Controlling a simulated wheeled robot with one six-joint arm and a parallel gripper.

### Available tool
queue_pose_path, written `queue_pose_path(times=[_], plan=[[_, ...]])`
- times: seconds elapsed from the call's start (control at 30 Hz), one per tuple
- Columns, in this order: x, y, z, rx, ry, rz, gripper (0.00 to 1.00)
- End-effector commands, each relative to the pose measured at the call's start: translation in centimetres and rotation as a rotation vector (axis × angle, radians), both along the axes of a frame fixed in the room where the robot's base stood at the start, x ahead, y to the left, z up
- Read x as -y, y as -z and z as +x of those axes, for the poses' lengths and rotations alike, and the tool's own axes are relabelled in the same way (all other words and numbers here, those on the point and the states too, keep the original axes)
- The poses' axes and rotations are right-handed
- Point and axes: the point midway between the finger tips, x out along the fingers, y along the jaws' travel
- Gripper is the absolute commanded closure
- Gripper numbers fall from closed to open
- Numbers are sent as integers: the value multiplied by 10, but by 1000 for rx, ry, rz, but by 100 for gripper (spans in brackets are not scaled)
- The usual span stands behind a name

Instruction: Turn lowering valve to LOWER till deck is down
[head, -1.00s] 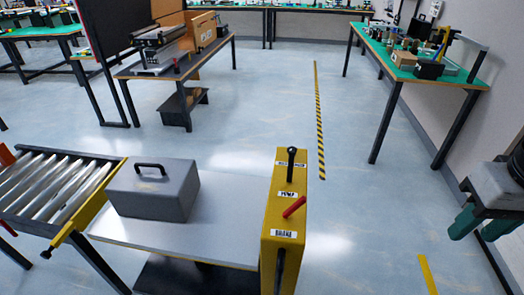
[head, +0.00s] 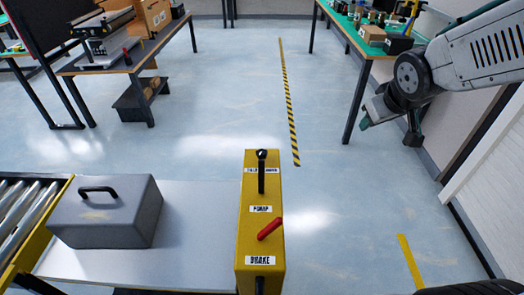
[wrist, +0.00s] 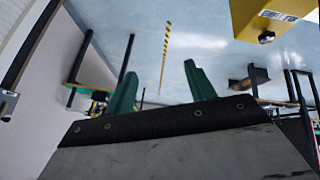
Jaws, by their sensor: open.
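A yellow control column (head: 262,225) stands upright at the deck's right end. A black lever (head: 262,176) with a round head stands vertical near its top, over a partly hidden label that I cannot fully read. A red lever (head: 270,229) sits tilted between the PUMP and BRAKE labels. The grey deck (head: 190,215) holds a grey box with a black handle (head: 108,215); its height is hard to judge. My gripper (head: 389,130) is at the right, well apart from the column. In the wrist view its green fingers (wrist: 161,70) are spread and empty, and part of the column (wrist: 265,18) shows.
A roller conveyor (head: 30,225) adjoins the deck at the left. A workbench (head: 130,50) stands at the back left, and a green-topped bench (head: 345,25) at the back right near the wall. Open floor lies between column and wall, with a striped floor line (head: 288,100).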

Motion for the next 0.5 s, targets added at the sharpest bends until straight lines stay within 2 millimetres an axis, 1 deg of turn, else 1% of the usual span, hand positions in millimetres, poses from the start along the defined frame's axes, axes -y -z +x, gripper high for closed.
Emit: queue_pose_path(times=[0.03, 0.1, 0.17, 0.2, 0.23, 0.3, 0.37, 0.4, 0.47, 0.5], plan=[[-6, 15, 23, 34, -52, -6, 46], [-17, 31, 55, 105, -134, -5, 46], [-30, 47, 77, 160, -208, 6, 46], [-39, 58, 91, 200, -257, 17, 46], [-46, 66, 101, 227, -295, 29, 46], [-66, 87, 118, 289, -384, 67, 46], [-84, 104, 129, 341, -459, 111, 46], [-96, 116, 134, 374, -507, 146, 46], [-115, 134, 137, 424, -577, 207, 46], [-127, 146, 137, 456, -620, 253, 46]])
